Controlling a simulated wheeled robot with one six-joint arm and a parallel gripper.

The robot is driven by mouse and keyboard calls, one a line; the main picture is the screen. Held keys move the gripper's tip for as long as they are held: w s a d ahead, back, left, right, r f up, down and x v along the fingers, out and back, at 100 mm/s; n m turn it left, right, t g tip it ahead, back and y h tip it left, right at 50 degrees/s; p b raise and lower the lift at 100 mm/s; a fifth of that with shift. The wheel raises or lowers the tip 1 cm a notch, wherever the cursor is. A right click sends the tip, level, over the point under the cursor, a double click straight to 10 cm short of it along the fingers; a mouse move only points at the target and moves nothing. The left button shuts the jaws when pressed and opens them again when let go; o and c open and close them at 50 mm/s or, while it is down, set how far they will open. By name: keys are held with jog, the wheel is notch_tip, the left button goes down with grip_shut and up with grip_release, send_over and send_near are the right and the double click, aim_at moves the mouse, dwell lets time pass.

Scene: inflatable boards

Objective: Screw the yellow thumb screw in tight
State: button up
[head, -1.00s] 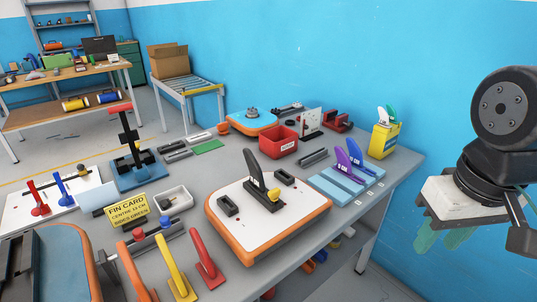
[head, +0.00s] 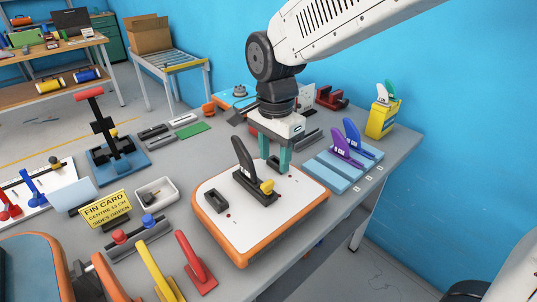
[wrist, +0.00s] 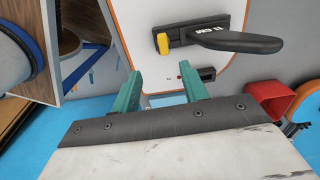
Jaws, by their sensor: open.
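The yellow thumb screw (head: 267,187) sits at the near end of the black fin base (head: 256,190) on the white board (head: 228,226) with an orange edge. A black fin (head: 242,157) stands upright in that base. In the wrist view the thumb screw (wrist: 162,43) is at the left end of the base, and the fin (wrist: 240,40) extends right. My gripper (head: 279,170) has green fingers pointing down, above the board's far right part, behind the screw. In the wrist view the fingers (wrist: 160,92) are apart with nothing between them. The screw's thread is hidden.
Purple and blue fins (head: 350,146) stand on light blue blocks to the right. A yellow box (head: 383,118) is behind them. A yellow sign (head: 106,209) and red and yellow clamp handles (head: 194,262) are at the left and front. Small black fin boxes (head: 216,201) flank the base.

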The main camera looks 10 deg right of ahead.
aim_at(270, 182)
jog(key=shift+w+a+f, duration=0.15)
jog(key=shift+a+f, duration=0.25)
jog(key=shift+a, duration=0.1)
jog(key=shift+f, duration=3.8)
grip_shut()
jog(key=c, duration=0.6)
grip_release()
jog(key=shift+c, duration=0.2)
grip_shut()
jog(key=shift+m, duration=1.9)
